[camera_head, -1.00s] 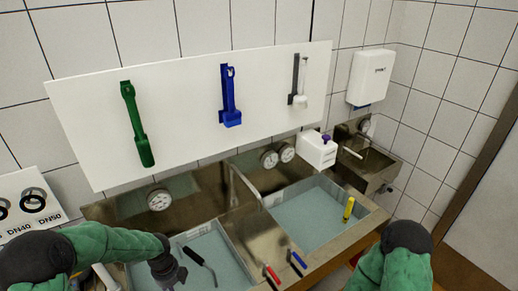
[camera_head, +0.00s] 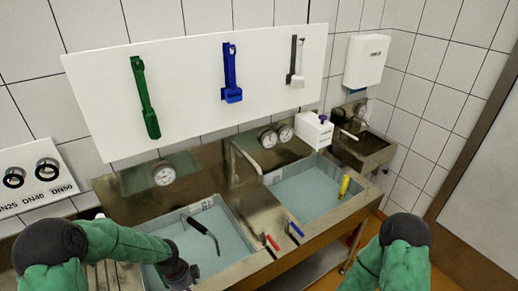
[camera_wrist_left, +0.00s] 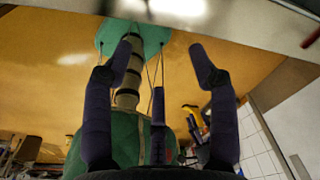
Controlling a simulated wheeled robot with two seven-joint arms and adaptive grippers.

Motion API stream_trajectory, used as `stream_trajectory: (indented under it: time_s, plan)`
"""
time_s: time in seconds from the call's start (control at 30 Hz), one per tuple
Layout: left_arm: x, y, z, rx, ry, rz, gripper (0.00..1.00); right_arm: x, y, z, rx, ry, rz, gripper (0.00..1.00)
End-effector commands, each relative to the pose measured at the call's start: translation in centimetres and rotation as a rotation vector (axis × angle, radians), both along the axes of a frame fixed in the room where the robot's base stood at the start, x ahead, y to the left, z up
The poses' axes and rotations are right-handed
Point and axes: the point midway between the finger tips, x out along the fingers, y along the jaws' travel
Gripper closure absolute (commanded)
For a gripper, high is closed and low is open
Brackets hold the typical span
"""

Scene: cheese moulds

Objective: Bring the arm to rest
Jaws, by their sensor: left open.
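In the head view my left arm (camera_head: 125,243) comes in from the left, bent at a black joint. Its dark wrist end (camera_head: 178,272) is low in the picture, in front of the left basin; its fingers do not show there. In the left wrist view my left gripper (camera_wrist_left: 163,55) has its dark fingers spread apart with nothing between them. My right arm (camera_head: 395,265) shows only as a green link and black joint at the lower right; its gripper is out of the picture.
A steel double sink has a left basin (camera_head: 235,222) and a right basin (camera_head: 325,168). A black-handled tool (camera_head: 203,233) leans in the left one, a yellow item (camera_head: 344,186) stands in the right. Red (camera_head: 271,242) and blue (camera_head: 295,229) handles lie on the front. Tools hang on a white board (camera_head: 190,90).

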Motion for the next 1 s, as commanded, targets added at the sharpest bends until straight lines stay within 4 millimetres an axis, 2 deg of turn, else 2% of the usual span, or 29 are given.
stream_trajectory:
  time_s: [0.03, 0.17, 0.27, 0.5, 0.7, 0.83, 1.0]
  plan:
    - [-0.5, -0.8, -1.7, -0.018, 0.013, 0.05, 0.42, -0.1, 0.0, -1.0, 0.0, 0.001, 0.0, 0.49]
    - [-1.5, -2.9, -4.8, -0.067, 0.038, 0.217, 0.42, -0.1, 0.0, -2.7, 0.0, 0.002, 0.001, 0.49]
    - [-2.7, -4.8, -7.9, -0.11, 0.074, 0.386, 0.42, -0.1, 0.0, -4.4, 0.0, 0.001, 0.0, 0.49]
    - [-6.8, -9.9, -16.9, -0.199, 0.218, 0.964, 0.42, -0.1, 0.0, -9.7, 0.0, 0.001, 0.0, 0.49]
    - [-10.8, -12.8, -23.7, -0.21, 0.353, 1.49, 0.42, -0.1, 0.0, -14.2, 0.0, 0.002, 0.001, 0.49]
    - [-12.9, -13.6, -26.7, -0.194, 0.412, 1.772, 0.42, -0.1, 0.0, -16.2, 0.0, 0.001, 0.0, 0.49]
    - [-14.6, -13.9, -28.6, -0.173, 0.447, 1.986, 0.42, -0.1, 0.0, -17.5, 0.0, 0.001, 0.0, 0.49]
